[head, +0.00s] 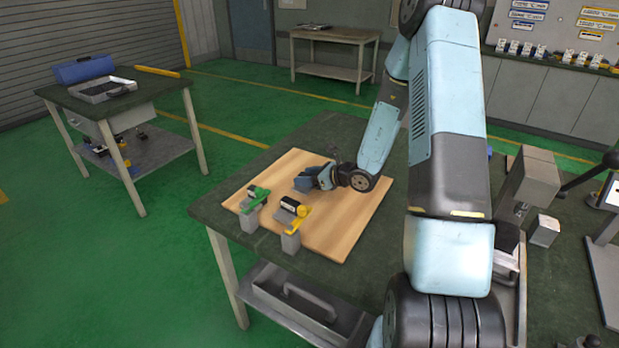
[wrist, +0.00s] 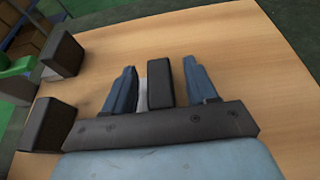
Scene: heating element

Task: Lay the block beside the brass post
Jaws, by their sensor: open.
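My gripper (head: 308,183) is low over the wooden board, its blue fingers pointing left in the head view. In the wrist view the two fingers (wrist: 160,88) stand apart. A dark upright-edged block (wrist: 160,83) shows between them, with a narrow pale grey strip on its left. Gaps show beside the block, and I cannot tell whether either finger touches it. In the head view the block is hidden or too small to tell. I cannot make out a brass post for certain; a yellow piece (head: 297,222) sits at the board's front edge.
The wooden board (head: 345,215) lies on a green-topped bench (head: 330,130). Green (head: 256,198) and yellow pieces with grey blocks (head: 290,241) stand along its near left edge. Two dark blocks (wrist: 62,53) show at left in the wrist view. The board's right side is clear.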

